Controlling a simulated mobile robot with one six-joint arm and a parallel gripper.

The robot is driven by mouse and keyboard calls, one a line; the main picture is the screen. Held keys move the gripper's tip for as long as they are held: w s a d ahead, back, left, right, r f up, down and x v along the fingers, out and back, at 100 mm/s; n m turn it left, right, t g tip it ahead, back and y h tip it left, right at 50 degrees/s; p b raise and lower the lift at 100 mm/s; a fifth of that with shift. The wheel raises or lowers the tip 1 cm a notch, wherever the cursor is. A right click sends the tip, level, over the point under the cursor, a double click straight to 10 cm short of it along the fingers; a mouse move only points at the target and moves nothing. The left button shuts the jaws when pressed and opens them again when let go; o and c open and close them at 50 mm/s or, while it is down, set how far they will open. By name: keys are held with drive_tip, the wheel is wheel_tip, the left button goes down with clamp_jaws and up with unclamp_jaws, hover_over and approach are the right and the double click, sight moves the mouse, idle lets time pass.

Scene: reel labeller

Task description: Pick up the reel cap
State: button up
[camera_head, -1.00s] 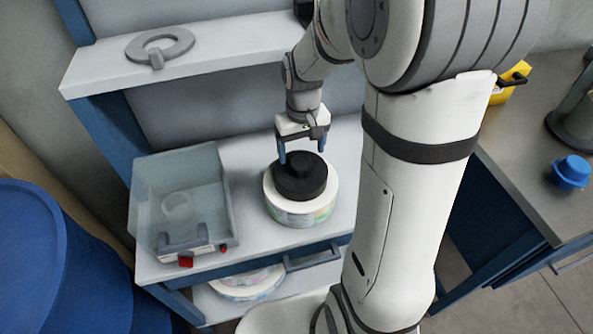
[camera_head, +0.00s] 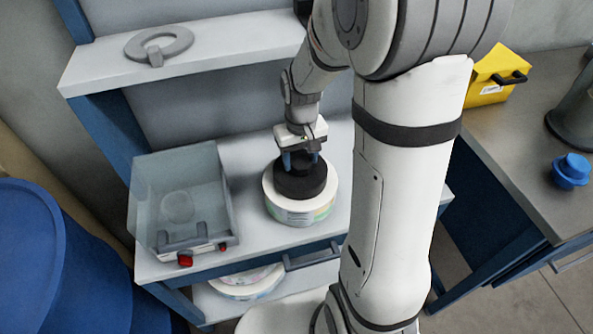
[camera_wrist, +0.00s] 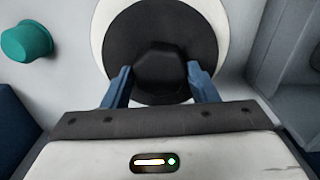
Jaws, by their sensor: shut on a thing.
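The reel cap (camera_head: 300,184) is a black disc with a raised knob in its middle. It sits on top of a white reel (camera_head: 313,211) with a coloured label on its side, on the grey bench. My gripper (camera_head: 301,158) is over the cap from above, its blue fingers shut on the knob. In the wrist view the cap (camera_wrist: 128,46) lies in front of the gripper (camera_wrist: 160,75), with one finger on each side of the knob. The cap still appears to rest on the reel.
A clear-lidded box (camera_head: 182,205) with a red button stands left of the reel. A shelf (camera_head: 215,45) holding a grey ring tool (camera_head: 158,44) is above. A blue knobbed object (camera_head: 571,171) and a yellow box (camera_head: 492,80) are on the right counter (camera_head: 520,150).

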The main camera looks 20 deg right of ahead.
drive_tip(key=shift+c, duration=1.3)
wheel_tip(320, 180, up, 10)
drive_tip(key=p, duration=0.1)
wheel_tip(320, 180, up, 7)
drive_tip(key=p, duration=0.6)
hover_over(301, 160)
